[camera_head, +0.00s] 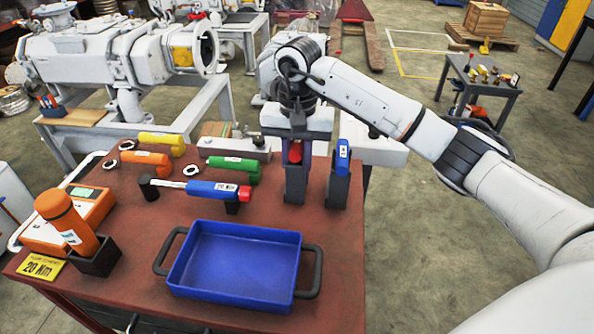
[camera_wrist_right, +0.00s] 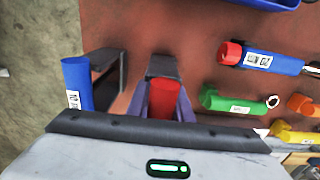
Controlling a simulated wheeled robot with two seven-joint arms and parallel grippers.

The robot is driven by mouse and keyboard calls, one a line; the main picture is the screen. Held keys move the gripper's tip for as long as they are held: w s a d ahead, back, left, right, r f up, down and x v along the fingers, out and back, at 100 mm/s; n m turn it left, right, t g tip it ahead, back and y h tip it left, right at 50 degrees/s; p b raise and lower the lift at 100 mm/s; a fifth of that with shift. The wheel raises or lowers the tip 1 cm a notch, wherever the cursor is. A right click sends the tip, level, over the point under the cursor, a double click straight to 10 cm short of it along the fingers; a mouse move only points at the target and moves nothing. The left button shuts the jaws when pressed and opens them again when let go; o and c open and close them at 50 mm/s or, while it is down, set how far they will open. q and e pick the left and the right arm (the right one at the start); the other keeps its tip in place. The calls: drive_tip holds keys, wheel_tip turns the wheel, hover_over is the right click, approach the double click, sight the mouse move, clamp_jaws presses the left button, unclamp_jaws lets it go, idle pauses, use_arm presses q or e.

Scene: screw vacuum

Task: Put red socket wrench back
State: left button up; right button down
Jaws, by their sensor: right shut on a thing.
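The red socket wrench (camera_head: 295,152) is in the head view at the back right of the red-brown table, mostly hidden by my right gripper (camera_head: 296,165). In the right wrist view, its red handle (camera_wrist_right: 164,102) stands between the two fingers of my right gripper (camera_wrist_right: 163,108), which is shut on it. A black holder (camera_wrist_right: 162,66) is right at the wrench. I cannot tell how deep the wrench sits in it. My left gripper is not in view.
A blue-handled tool (camera_head: 343,156) stands in a black holder just right of my gripper. A blue and red torque wrench (camera_head: 213,189), green (camera_head: 233,168), orange (camera_head: 146,160) and yellow (camera_head: 162,141) tools lie left. A blue tray (camera_head: 235,265) is in front.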

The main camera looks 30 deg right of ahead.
sight(297, 141)
drive_tip(key=shift+f, duration=0.4)
drive_tip(key=shift+f, duration=0.1)
drive_tip(key=shift+f+b, duration=0.3)
drive_tip(key=c, duration=1.6)
unclamp_jaws()
wheel_tip(297, 141, up, 13)
drive_tip(key=shift+f, duration=0.1)
